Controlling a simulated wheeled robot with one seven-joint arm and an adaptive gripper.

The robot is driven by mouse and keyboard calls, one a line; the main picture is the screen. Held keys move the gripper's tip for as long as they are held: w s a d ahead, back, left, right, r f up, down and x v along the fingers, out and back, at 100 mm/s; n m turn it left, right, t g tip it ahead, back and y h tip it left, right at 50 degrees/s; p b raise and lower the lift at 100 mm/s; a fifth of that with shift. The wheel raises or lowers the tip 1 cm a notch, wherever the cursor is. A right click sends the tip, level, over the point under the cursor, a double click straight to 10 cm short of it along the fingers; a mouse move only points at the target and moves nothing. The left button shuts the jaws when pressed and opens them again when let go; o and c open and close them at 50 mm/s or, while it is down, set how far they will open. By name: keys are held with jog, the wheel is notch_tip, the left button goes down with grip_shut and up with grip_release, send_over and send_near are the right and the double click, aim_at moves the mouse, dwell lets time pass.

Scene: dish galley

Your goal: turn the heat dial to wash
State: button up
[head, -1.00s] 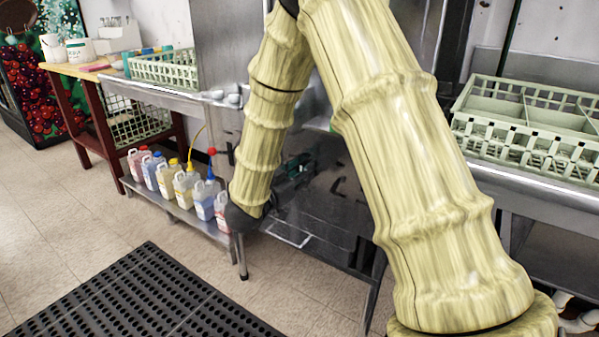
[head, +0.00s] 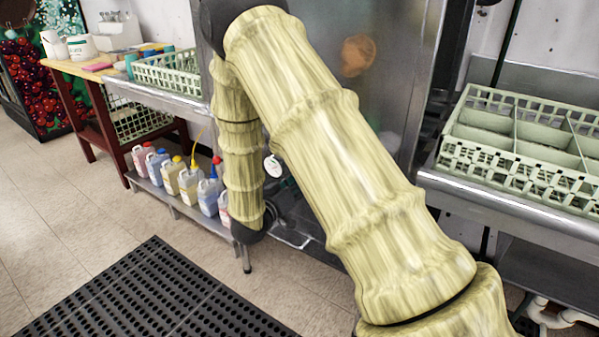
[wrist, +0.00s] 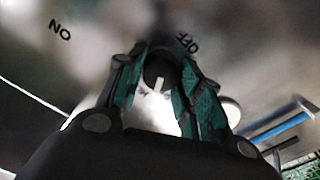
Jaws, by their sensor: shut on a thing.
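A dark round dial (wrist: 158,68) with a white pointer mark sits between the fingers in the wrist view. My gripper (wrist: 163,58) is shut on it, with one teal-padded finger on each side. The pointer mark points down in the picture, toward the palm. On the blurred metal panel (wrist: 85,75), the word "ON" (wrist: 60,30) shows at upper left and "OFF" (wrist: 187,43) just right of the dial. I see no "wash" label. In the head view my arm hides the dial and most of the gripper.
A steel dishwashing machine (head: 390,85) stands behind my arm. A green rack (head: 480,165) sits on the right counter and another (head: 165,75) on the left. Several chemical jugs (head: 188,182) stand on a low shelf. A black mat (head: 150,300) lies on the floor.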

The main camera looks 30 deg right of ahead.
jog(key=shift+n+p, duration=3.2)
jog(key=shift+p, duration=0.35)
jog(key=shift+f, duration=0.1)
jog(key=o, duration=1)
jog(key=shift+w, duration=0.1)
jog(key=shift+a, duration=0.15)
jog(key=v, duration=1.1)
jog(key=shift+a, duration=0.4)
jog(key=shift+s, duration=0.2)
